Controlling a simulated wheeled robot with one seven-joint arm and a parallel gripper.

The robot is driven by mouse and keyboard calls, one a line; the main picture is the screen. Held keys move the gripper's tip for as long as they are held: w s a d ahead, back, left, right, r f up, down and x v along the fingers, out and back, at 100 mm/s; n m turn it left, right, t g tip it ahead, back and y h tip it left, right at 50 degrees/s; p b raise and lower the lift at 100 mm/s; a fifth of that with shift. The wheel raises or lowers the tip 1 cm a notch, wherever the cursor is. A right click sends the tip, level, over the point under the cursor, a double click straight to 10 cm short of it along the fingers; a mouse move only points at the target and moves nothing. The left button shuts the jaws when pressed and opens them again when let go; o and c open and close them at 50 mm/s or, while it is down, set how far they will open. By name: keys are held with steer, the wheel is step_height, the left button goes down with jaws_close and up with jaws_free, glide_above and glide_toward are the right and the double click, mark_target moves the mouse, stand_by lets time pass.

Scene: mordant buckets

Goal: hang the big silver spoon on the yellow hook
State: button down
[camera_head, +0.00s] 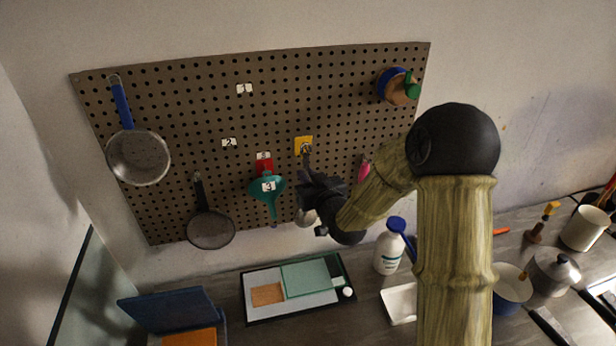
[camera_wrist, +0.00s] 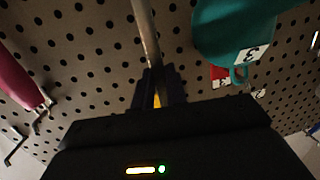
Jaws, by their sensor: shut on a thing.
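The yellow hook (camera_head: 304,145) is on the pegboard, right of the teal funnel. My gripper (camera_head: 312,186) is just below it, close to the board, and is shut on the spoon's handle. The handle (camera_head: 307,162) rises from my gripper to the yellow hook; whether its end is on the hook cannot be told. A pale rounded part, apparently the spoon's bowl (camera_head: 306,217), shows below my gripper. In the wrist view the silver spoon handle (camera_wrist: 145,30) runs between my gripper's fingers (camera_wrist: 159,85), with a sliver of yellow behind them.
The teal funnel (camera_head: 267,185) hangs close on the left, and a pink thing (camera_head: 364,168) hangs on the right. A blue-handled pan (camera_head: 138,157) and a dark pan (camera_head: 210,229) hang farther left. A white bottle (camera_head: 388,250) and a framed board (camera_head: 298,287) are on the counter below.

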steer(key=c, duration=1.3)
jaws_free()
steer(key=shift+c, duration=0.2)
steer(key=b+v, duration=1.3)
steer(key=v, duration=0.4)
steer(key=shift+s+b, duration=0.15)
steer(key=shift+b, duration=0.15)
